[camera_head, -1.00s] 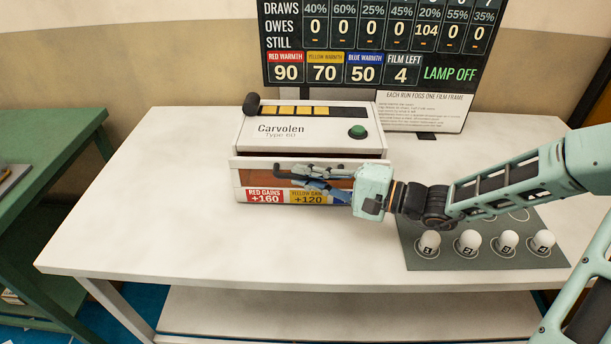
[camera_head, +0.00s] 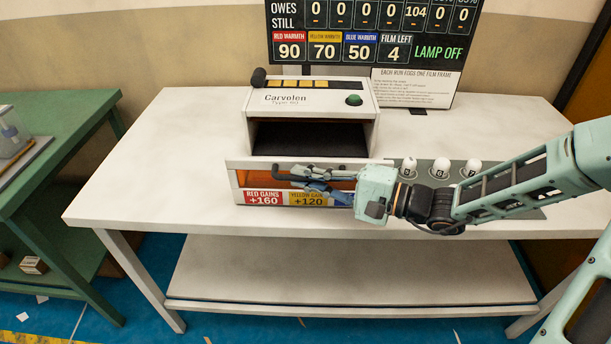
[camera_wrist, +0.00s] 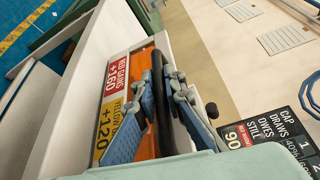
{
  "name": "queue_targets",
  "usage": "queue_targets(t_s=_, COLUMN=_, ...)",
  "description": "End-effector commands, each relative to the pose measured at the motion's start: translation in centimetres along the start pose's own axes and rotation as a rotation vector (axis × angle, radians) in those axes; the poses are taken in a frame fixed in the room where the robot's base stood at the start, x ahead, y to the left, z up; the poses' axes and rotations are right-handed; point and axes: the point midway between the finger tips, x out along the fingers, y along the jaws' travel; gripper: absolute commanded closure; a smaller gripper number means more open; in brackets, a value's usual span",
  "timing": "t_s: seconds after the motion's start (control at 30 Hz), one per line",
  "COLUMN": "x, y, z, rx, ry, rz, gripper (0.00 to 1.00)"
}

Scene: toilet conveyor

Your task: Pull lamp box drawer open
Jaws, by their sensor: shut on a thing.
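The white lamp box (camera_head: 358,97), labelled Carvolen, stands on the table with a dark opening in its front. Its drawer (camera_head: 234,163) is pulled out well forward of the box; its front has an orange panel and red and yellow labels. My gripper (camera_head: 306,180) is at the drawer front, shut on the dark bar handle (camera_head: 283,176). In the wrist view, the blue-grey fingers of my gripper (camera_wrist: 162,95) lie on both sides of the black handle (camera_wrist: 164,120), before the orange panel. Part of the drawer front's right side is hidden by my gripper.
Numbered white bulbs (camera_head: 409,167) stand on a grey mat right of the box, partly hidden behind my arm. A dark scoreboard (camera_head: 440,75) stands at the back. The white table's left side (camera_head: 150,180) is clear. A green table (camera_head: 55,135) is at the left.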

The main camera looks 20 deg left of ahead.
Motion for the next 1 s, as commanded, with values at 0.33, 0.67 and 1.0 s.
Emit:
queue_targets(t_s=0.33, x=-0.03, y=0.01, z=0.05, rx=0.000, ry=0.000, rz=0.000, gripper=1.00)
queue_targets(t_s=0.67, x=-0.03, y=-0.01, z=0.03, rx=0.000, ry=0.000, rz=-0.001, gripper=0.86)
queue_targets(t_s=1.0, x=-0.02, y=-0.02, z=0.03, rx=0.000, ry=0.000, rz=-0.001, gripper=0.73)
